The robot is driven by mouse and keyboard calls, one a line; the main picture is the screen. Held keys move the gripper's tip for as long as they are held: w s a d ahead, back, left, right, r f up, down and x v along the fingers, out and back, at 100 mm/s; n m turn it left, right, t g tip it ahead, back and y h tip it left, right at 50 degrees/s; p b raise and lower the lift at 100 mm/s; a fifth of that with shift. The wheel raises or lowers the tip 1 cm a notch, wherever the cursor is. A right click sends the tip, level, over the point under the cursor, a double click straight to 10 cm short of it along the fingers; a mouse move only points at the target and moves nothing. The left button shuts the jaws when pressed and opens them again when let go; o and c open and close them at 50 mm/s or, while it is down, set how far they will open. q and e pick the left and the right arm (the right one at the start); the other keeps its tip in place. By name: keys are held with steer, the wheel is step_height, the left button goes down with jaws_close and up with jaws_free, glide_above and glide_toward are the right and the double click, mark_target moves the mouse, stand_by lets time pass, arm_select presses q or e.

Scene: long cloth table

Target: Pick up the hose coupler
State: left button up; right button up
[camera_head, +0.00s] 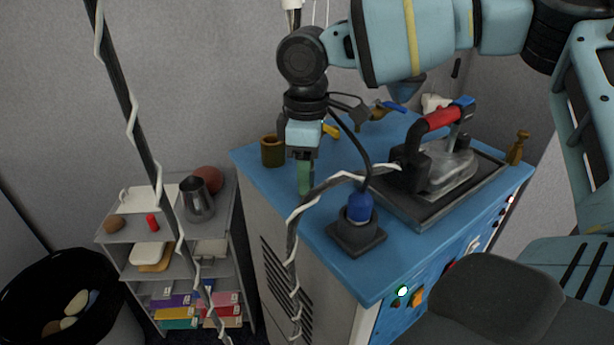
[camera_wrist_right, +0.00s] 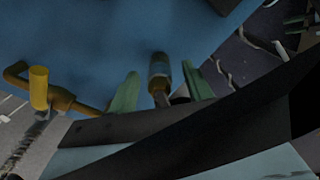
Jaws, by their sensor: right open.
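In the right wrist view a small cylindrical fitting, brass-coloured with a grey band, looks like the hose coupler (camera_wrist_right: 159,78). It shows between the two green fingers of my right gripper (camera_wrist_right: 160,90), with a gap on each side. In the head view my right gripper (camera_head: 305,178) points down over the left part of the blue worktop (camera_head: 270,185). It is open, and its fingers overlap each other there. I cannot pick out the coupler in the head view; the gripper or arm may hide it. My left gripper is not in view.
A brown cup (camera_head: 272,151) stands left of the gripper. A blue-topped item on a black base (camera_head: 358,240), with a cable, and a red-handled iron (camera_head: 440,117) on a dark tray stand to the right. A yellow cylinder (camera_wrist_right: 38,88) on a brass part shows in the wrist view.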

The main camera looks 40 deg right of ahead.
jaws_close()
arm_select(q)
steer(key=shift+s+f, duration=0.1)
arm_select(e)
steer(key=shift+r, duration=0.2)
steer(key=shift+r, duration=0.55)
step_height(320, 180, up, 2)
steer(key=shift+a+r+b, duration=0.1)
steer(key=shift+b, duration=0.25)
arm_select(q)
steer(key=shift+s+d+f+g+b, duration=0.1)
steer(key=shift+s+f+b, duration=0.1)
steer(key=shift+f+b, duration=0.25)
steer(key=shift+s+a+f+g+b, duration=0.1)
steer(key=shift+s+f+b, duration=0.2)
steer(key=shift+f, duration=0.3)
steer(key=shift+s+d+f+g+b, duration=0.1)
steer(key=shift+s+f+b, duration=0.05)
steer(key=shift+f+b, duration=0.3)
arm_select(e)
steer(key=s+a, duration=0.3)
steer(key=a, duration=0.4)
steer(key=s+a+r, duration=0.1)
steer(key=s+a, duration=0.3)
steer(key=a, duration=0.3)
steer(key=shift+r, duration=0.15)
steer(key=shift+a, duration=0.1)
